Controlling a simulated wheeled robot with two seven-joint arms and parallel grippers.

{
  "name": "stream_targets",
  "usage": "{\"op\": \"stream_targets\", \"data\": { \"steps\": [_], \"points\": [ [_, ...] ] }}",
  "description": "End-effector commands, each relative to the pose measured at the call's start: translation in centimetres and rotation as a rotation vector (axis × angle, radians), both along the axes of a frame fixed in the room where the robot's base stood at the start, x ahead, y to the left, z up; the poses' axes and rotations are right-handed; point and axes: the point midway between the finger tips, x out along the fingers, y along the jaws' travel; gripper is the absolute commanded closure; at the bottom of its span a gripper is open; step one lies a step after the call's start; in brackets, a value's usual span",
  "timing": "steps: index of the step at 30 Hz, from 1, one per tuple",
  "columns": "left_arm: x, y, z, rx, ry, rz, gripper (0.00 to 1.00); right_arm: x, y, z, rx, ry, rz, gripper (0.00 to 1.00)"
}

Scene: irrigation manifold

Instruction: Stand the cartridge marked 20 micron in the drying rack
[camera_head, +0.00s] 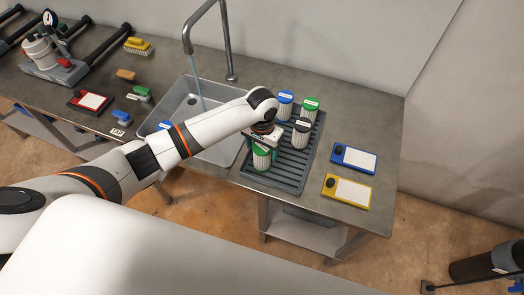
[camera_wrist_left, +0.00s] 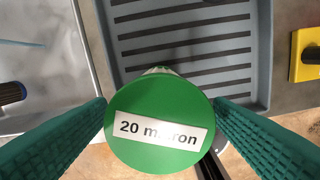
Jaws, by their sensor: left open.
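The cartridge marked 20 micron (camera_head: 261,160) has a green cap and a white ribbed body. It stands upright at the front left part of the grey drying rack (camera_head: 272,181). In the left wrist view its labelled cap (camera_wrist_left: 158,135) fills the middle, with the slotted rack (camera_wrist_left: 190,45) behind it. My left gripper (camera_head: 262,143) is open around the cap, one green finger on each side; the wrist view shows the fingers near the cap's edges. The cartridge's base is hidden in that view. My right gripper is not in view.
Blue-capped (camera_head: 285,103), green-capped (camera_head: 310,106) and black-capped (camera_head: 301,132) cartridges stand at the rack's back and right. The sink (camera_head: 225,150), with running water, is left, with a blue-capped item (camera_head: 164,126) in it.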

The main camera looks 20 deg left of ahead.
Motion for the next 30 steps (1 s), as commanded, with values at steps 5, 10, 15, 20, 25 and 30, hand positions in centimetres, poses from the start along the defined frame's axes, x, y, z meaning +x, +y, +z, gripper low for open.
{"op": "stream_targets", "data": {
  "steps": [5, 10, 15, 20, 25, 30],
  "points": [
    [0.1, 0.0, 4.0, -0.002, -0.005, -0.003, 0.26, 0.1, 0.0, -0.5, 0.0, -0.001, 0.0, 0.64],
    [0.1, 0.0, 7.3, -0.002, -0.004, -0.002, 0.26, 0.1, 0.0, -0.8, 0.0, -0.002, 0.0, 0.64],
    [0.0, 0.0, 9.2, 0.0, -0.002, 0.0, 0.26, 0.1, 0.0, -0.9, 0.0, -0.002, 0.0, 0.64],
    [0.0, 0.0, 9.7, 0.0, 0.001, -0.001, 0.26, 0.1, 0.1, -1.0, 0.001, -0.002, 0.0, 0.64],
    [0.0, 0.0, 9.7, 0.0, 0.001, -0.001, 0.26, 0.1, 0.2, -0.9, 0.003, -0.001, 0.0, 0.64],
    [0.0, 0.0, 9.7, 0.0, 0.0, -0.001, 0.26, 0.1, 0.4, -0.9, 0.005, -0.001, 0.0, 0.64]
  ]
}}
